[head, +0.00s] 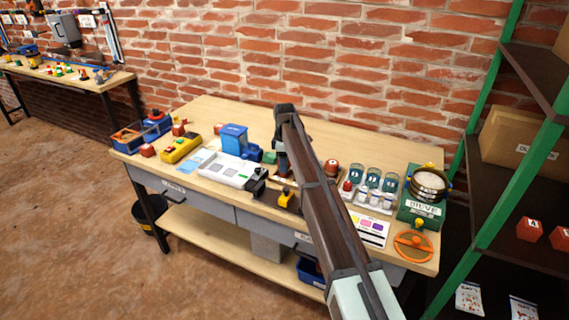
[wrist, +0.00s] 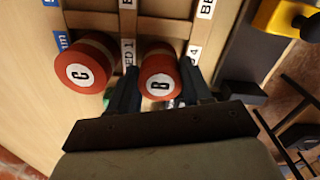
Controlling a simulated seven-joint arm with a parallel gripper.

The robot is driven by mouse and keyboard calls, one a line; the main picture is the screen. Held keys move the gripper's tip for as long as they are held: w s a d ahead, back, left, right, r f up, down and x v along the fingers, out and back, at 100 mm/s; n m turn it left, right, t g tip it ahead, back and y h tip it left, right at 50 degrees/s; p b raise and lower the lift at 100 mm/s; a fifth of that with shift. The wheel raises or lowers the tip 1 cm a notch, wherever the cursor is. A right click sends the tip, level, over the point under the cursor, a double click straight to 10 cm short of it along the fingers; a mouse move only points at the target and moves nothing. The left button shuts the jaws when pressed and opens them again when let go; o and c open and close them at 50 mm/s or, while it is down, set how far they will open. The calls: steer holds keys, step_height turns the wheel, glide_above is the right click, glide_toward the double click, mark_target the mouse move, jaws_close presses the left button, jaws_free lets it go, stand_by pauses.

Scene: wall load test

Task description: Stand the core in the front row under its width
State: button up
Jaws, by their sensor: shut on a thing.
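In the wrist view, a red core marked B (wrist: 160,78) lies between the two fingers of my gripper (wrist: 158,88), which is shut on it. A second red core marked C (wrist: 84,72) stands just left of the left finger. Both sit at or over a tan rack with dividers (wrist: 160,27) and white labels; one label reads like BED 1 (wrist: 127,52). I cannot tell whether core B touches the rack. In the head view, my gripper (head: 281,165) is over the middle of the workbench; my arm hides the core and much of the rack.
On the workbench (head: 215,108), a blue machine (head: 236,140) and white device (head: 228,172) stand left of my arm. Jars (head: 372,177), a colour card (head: 368,228) and a green sieve unit (head: 423,205) stand right. A green-framed shelf (head: 490,190) borders the right side.

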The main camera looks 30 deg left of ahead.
steer(key=shift+f, duration=0.3)
steer(key=o, duration=1.3)
steer(key=shift+c, duration=0.2)
steer(key=shift+r, duration=0.1)
step_height(320, 180, up, 12)
